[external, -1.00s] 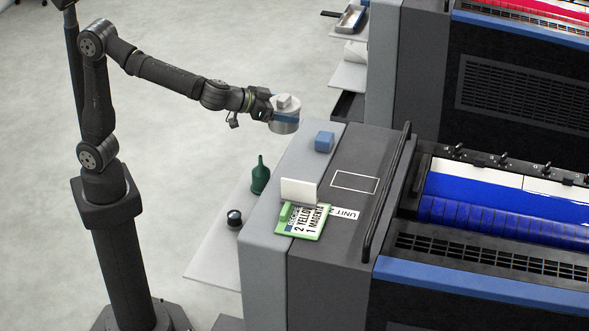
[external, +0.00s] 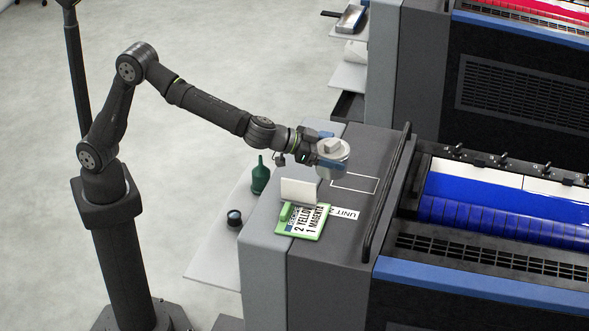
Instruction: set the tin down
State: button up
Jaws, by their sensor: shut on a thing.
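A white outlined rectangle (external: 355,183) is marked on that top, just below and to the right of the tin in the picture. The tin covers the rectangle's upper left corner. I cannot tell the exact gap between the tin and the surface.
A blue block (external: 326,134) is partly hidden behind my gripper. A white card (external: 298,191) stands by a green labelled board (external: 304,219) in front. A dark rail (external: 388,196) runs along the right of the rectangle. A green bottle (external: 260,178) and a dark round loupe (external: 234,218) stand on the side shelf.

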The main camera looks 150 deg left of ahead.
jog(key=shift+s+a+f, duration=0.65)
jog(key=shift+a+f, duration=1.1)
jog(key=shift+f, duration=0.05)
jog(key=shift+s+a+f, duration=0.7)
jog(key=shift+a+f, duration=1.05)
jog(key=shift+s+a+f, duration=0.65)
jog(key=shift+a+f, duration=1.1)
jog(key=shift+f, duration=0.05)
jog(key=shift+f, duration=0.15)
jog(key=o, duration=1.4)
jog(key=shift+f, duration=0.1)
jog(key=shift+o, duration=0.2)
jog(key=shift+s+d+r, duration=0.1)
jog(key=shift+d+r, duration=0.1)
jog(key=shift+r, duration=0.15)
jog(key=v, duration=1.1)
jog(key=shift+d, duration=0.2)
